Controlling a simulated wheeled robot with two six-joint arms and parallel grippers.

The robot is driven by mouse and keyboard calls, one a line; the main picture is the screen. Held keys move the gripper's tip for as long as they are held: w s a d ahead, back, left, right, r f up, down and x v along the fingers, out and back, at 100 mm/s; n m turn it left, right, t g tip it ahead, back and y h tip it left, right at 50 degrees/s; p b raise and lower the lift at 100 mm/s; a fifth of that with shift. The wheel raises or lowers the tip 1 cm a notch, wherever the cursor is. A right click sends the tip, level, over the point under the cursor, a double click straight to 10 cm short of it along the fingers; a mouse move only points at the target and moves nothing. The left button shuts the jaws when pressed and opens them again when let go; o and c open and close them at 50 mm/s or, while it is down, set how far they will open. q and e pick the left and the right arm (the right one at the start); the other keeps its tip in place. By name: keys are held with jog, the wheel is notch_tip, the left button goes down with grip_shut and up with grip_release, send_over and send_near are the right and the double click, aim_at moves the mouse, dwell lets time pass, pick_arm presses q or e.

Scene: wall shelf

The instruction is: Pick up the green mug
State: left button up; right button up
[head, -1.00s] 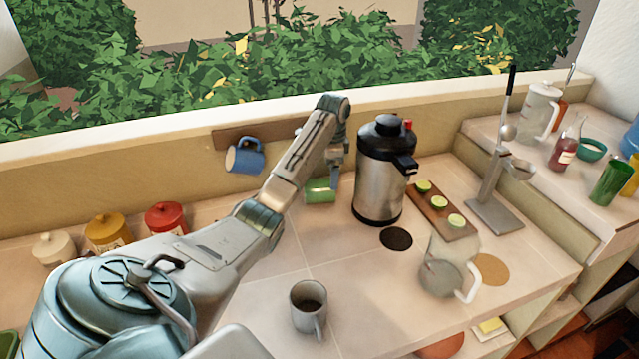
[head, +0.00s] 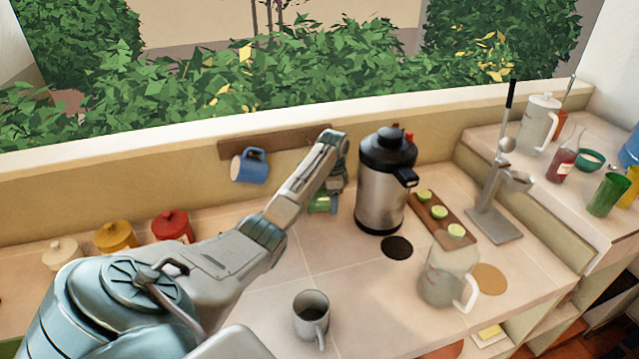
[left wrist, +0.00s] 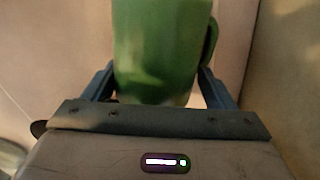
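The green mug (head: 322,204) is at the back wall, left of the steel dispenser, and partly hidden by my left gripper in the head view. My left gripper (head: 328,190) is at the mug from above. In the left wrist view the mug (left wrist: 155,50) fills the space between the two fingers (left wrist: 157,68), with its handle on the right side. The fingers flank the mug closely. Whether they press on it is not clear. My right gripper is not in view.
A blue mug (head: 250,167) hangs from the wooden wall rail (head: 215,146) to the left. The steel dispenser (head: 381,190) stands close on the right. A grey mug (head: 311,316) and a glass pitcher (head: 447,278) stand nearer the front. Lidded jars (head: 172,226) line the left.

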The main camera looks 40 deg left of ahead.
pick_arm(q)
jog(key=shift+s+d+r, duration=0.1)
jog(key=shift+s+d, duration=0.05)
jog(key=shift+s, duration=0.05)
jog(key=c, duration=1)
